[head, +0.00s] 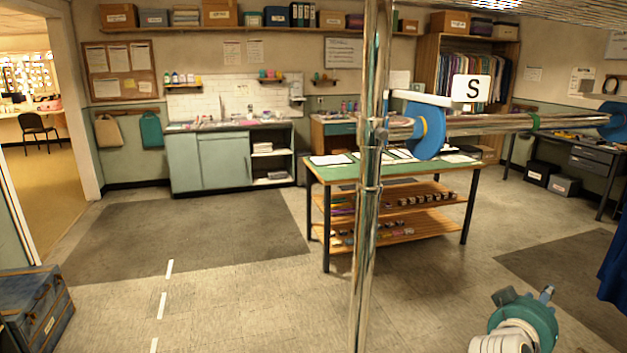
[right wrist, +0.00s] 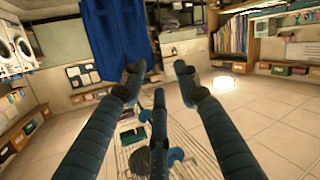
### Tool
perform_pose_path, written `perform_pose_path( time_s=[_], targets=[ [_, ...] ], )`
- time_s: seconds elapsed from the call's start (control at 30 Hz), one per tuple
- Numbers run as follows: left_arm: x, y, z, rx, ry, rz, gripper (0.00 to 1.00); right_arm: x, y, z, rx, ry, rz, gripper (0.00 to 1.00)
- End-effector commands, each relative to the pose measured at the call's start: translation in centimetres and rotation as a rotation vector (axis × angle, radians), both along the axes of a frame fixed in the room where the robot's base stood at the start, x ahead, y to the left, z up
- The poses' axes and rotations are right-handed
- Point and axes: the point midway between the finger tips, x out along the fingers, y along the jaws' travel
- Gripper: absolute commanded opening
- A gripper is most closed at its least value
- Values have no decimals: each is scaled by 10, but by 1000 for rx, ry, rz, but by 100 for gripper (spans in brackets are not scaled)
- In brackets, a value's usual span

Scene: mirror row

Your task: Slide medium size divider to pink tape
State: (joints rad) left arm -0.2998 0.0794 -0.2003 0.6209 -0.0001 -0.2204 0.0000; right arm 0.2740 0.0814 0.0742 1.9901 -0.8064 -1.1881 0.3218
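A blue disc divider (head: 428,130) with a white card marked S (head: 471,89) hangs on a horizontal metal rail (head: 480,124). A second blue disc (head: 612,122) is on the rail at the right edge of the head view; its size label is not visible. Green tape (head: 536,122) wraps the rail between the discs. I see no pink tape and no divider marked as medium. In the right wrist view my right gripper (right wrist: 160,78) has its fingers spread, open and empty, apart from the rail.
A metal post (head: 366,220) stands in front, joined to the rail. A green-topped table (head: 440,172) is behind the rail. A dark blue trunk (head: 35,310) is at lower left. Blue cloth (right wrist: 115,40) hangs beyond my right gripper. Open floor lies left of the post.

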Motion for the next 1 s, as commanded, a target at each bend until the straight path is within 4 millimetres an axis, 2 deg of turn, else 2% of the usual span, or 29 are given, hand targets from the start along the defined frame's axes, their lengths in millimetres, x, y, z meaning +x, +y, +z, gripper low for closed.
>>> perform_pose_path(
  time_s=[0.03,0.2,0.3,0.43,0.6,0.8,0.97,1.0],
  targets=[
    [0,0,0,0,0,0,31,-12,13,-32,31,64,39,31],
    [0,0,0,0,0,0,31,-60,65,-122,152,271,180,31],
    [0,0,0,0,0,0,31,-96,99,-169,225,395,268,31],
    [0,0,0,0,0,0,31,-152,145,-217,323,553,383,31],
    [0,0,0,0,0,0,31,-216,194,-253,428,710,509,31],
    [0,0,0,0,0,1,31,-276,235,-271,519,839,618,31],
    [0,0,0,0,1,0,31,-318,262,-278,584,925,695,31],
    [0,0,0,0,0,0,31,-311,260,-291,581,923,689,31]
  ],
)
